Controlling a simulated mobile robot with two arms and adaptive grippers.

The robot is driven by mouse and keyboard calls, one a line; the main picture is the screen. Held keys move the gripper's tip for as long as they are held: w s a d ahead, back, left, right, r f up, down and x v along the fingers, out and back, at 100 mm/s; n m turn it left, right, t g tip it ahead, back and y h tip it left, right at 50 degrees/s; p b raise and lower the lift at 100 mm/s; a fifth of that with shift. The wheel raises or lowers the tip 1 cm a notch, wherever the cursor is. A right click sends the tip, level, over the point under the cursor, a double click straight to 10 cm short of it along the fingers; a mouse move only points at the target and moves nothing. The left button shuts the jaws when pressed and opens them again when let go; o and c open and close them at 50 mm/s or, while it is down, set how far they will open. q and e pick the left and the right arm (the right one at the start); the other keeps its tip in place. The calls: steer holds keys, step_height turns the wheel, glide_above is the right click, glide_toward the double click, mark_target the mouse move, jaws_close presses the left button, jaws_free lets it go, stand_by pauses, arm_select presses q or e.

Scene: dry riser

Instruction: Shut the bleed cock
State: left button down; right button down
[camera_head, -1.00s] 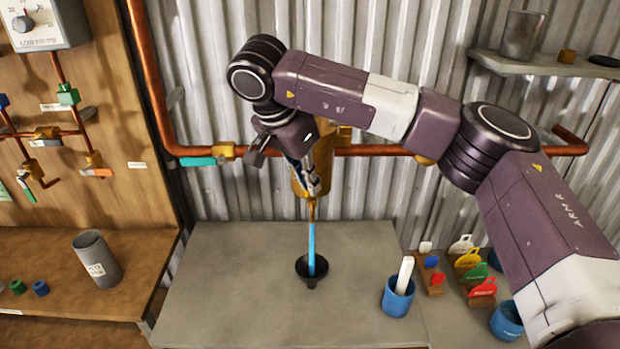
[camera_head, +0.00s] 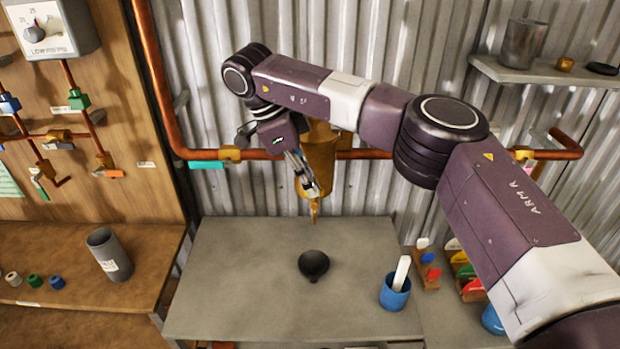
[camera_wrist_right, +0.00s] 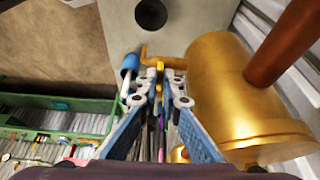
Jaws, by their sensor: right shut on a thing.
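The brass vessel (camera_head: 321,155) hangs on the copper pipe in front of the corrugated wall. The bleed cock (camera_head: 315,208) is the small brass fitting with a spout under it; the spout shows in the wrist view (camera_wrist_right: 149,54). No water runs from the spout. My right gripper (camera_head: 309,188) is at the cock, beside the vessel's lower left. In the wrist view its fingers (camera_wrist_right: 161,82) are close together on a small yellow part by the spout, mostly hidden between them. The black funnel (camera_head: 313,264) is in the grey bench below. My left gripper is out of view.
A blue cup (camera_head: 395,291) with a white stick stands on the grey bench (camera_head: 240,285), right of the funnel. Coloured tags (camera_head: 428,268) sit at the right. A teal-handled valve (camera_head: 207,165) is on the pipe at left. The left bench holds a grey cup (camera_head: 109,254).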

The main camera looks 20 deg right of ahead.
steer(key=shift+w+r+m, duration=0.1)
steer(key=shift+m, duration=0.2)
stand_by(0.4)
steer(key=c, duration=2.1)
jaws_free()
